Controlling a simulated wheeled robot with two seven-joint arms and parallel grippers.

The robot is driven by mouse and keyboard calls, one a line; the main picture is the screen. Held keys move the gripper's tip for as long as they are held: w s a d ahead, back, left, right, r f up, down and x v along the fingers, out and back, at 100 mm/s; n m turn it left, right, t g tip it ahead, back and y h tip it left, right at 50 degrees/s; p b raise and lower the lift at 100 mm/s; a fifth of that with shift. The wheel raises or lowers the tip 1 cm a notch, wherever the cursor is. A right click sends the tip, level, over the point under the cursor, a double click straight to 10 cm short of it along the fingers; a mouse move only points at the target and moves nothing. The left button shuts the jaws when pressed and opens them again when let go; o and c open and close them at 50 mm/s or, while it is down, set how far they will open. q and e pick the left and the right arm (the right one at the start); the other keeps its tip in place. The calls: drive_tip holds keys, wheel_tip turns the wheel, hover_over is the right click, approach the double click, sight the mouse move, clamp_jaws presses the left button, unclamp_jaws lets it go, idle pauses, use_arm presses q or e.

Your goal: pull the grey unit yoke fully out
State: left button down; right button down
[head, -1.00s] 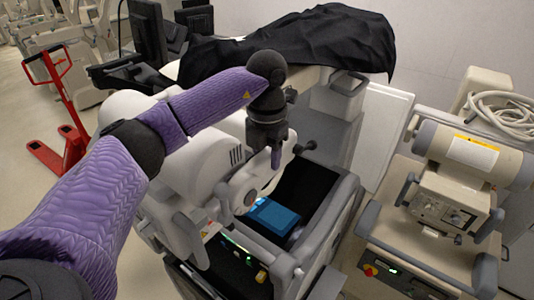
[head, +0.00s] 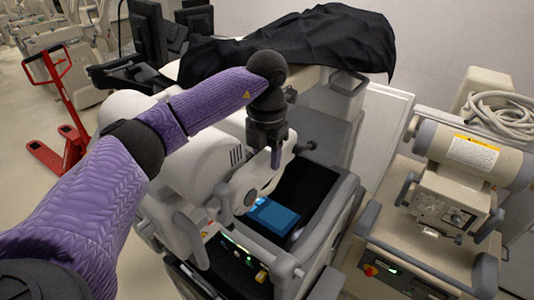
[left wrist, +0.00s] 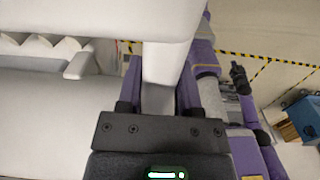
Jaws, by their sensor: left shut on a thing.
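The grey unit (head: 205,145) is a pale, rounded machine in the middle of the head view. My left gripper (head: 275,157) points down at its far right side, beside a pale arm-like part. In the left wrist view my left gripper (left wrist: 158,92) is shut on a pale grey bar, the yoke (left wrist: 160,68), with one finger on each side. The bar meets a wide pale crosspiece at the top of that view. In the head view my gripper mostly hides the gripped part. A small dark shape at the right of the wrist view seems to be my right gripper (left wrist: 240,78); its jaws are unclear.
A beige unit (head: 455,190) with a cylinder and coiled hose stands close on the right. A black cover (head: 300,40) drapes a cart behind. A blue-lit panel (head: 272,215) lies below my left gripper. A red pallet truck (head: 62,130) stands left, with open floor around it.

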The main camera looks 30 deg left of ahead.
drive_tip(key=shift+s, duration=0.15)
use_arm(q)
drive_tip(key=shift+s, duration=0.2)
drive_tip(key=shift+c, duration=1.3)
unclamp_jaws()
drive_tip(key=shift+s, duration=0.2)
drive_tip(key=shift+w, duration=0.1)
use_arm(e)
drive_tip(key=shift+s+a, duration=0.15)
drive_tip(key=shift+s, duration=0.05)
use_arm(q)
drive_tip(key=shift+r, duration=0.35)
wheel_tip(320, 180, up, 4)
drive_tip(key=shift+f+b, duration=0.25)
drive_tip(key=shift+b, duration=0.3)
wheel_tip(320, 180, up, 6)
drive_tip(key=shift+f+p, duration=0.1)
drive_tip(key=shift+p, duration=0.5)
